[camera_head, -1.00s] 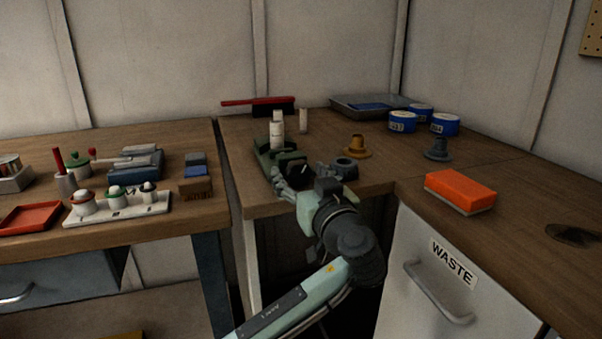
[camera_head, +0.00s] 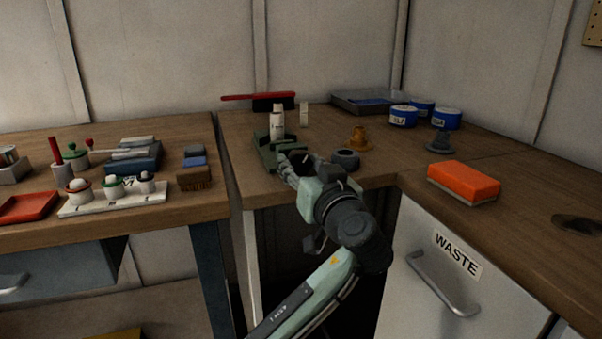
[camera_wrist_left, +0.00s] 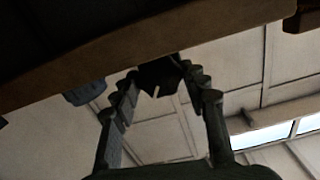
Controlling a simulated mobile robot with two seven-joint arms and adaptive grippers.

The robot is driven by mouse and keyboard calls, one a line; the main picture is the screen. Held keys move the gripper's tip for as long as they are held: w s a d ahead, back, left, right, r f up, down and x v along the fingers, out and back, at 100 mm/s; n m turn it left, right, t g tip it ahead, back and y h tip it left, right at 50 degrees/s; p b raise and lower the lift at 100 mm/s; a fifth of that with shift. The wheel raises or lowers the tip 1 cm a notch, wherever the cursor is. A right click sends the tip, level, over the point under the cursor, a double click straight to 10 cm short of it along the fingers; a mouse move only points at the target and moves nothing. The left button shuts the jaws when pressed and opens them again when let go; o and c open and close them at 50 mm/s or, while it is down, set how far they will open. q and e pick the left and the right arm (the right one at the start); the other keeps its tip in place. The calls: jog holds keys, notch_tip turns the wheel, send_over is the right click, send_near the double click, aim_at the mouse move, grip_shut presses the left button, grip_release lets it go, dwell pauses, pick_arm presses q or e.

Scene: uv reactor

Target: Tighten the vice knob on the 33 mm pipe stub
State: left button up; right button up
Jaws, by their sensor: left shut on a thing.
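The green vice (camera_head: 266,154) stands near the front edge of the middle bench. A white upright cylinder with a dark mark, seemingly the pipe stub (camera_head: 277,124), rises at the vice. My left gripper (camera_head: 288,165) is at the front of the vice, hiding part of it. In the left wrist view, the two fingers (camera_wrist_left: 162,82) close on a dark faceted piece, seemingly the vice knob (camera_wrist_left: 160,72). The knob is hidden behind the gripper in the head view. My right gripper is not in view.
A dark ring (camera_head: 346,159) lies close to the right of my gripper. A brown flanged part (camera_head: 358,140), a grey flanged part (camera_head: 440,143) and blue-lidded tins (camera_head: 403,117) stand farther right. A smaller white piece (camera_head: 304,114) stands behind. An orange sponge (camera_head: 463,180) lies on the right bench.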

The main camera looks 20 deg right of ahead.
pick_arm(q)
jog(key=shift+s+d+f+m, duration=0.1)
jog(key=shift+f+m, duration=0.1)
jog(key=shift+m, duration=0.1)
jog(key=shift+r+m, duration=0.25)
jog(key=shift+m, duration=0.15)
jog(key=shift+m+p, duration=0.45)
jog(key=shift+m, duration=1.15)
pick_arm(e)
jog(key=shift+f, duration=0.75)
pick_arm(q)
jog(key=o, duration=1.2)
jog(key=shift+c, duration=0.2)
jog(key=shift+f, duration=0.15)
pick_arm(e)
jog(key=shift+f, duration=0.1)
